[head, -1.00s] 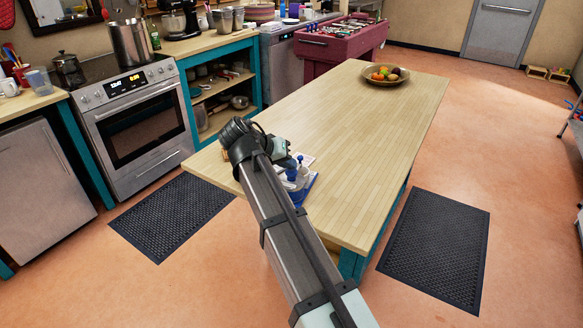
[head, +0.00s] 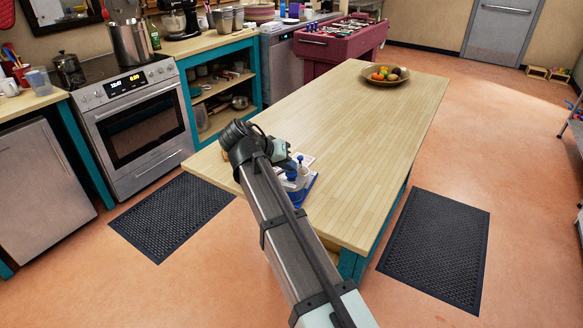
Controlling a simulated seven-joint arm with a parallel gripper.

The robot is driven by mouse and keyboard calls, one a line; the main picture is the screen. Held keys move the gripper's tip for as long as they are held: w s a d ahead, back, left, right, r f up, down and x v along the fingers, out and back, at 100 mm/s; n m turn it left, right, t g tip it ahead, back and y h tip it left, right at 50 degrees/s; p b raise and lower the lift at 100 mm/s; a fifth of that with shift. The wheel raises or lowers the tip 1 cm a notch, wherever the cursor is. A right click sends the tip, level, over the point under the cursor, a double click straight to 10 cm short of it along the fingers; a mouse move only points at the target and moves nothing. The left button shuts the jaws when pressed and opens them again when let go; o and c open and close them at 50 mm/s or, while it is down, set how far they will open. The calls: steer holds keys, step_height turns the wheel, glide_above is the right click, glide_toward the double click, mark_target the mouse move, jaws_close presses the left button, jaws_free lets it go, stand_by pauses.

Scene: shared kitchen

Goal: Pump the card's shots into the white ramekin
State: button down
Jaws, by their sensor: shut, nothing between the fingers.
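My arm reaches over the near end of the wooden island (head: 375,150). My gripper (head: 291,165) is at its end, small and partly hidden by my wrist; it is shut and empty. Just beside and below it, a blue tray (head: 311,186) lies near the island's edge, holding white bottles (head: 303,175) with blue pump parts. Contact between gripper and pump cannot be told. A pale card or sheet (head: 306,158) lies behind the tray, its print too small to read. I cannot pick out the white ramekin; my arm may hide it.
A fruit bowl (head: 384,76) stands at the island's far end. The middle of the island top is clear. A stove (head: 138,125) and a teal shelf unit (head: 222,92) stand to the left. Dark mats (head: 436,248) lie on the floor.

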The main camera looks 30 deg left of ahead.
mark_target(288, 173)
steer(key=shift+r, duration=1.55)
steer(key=shift+r, duration=0.1)
step_height(288, 173, up, 6)
steer(key=shift+f, duration=0.1)
stand_by(0.6)
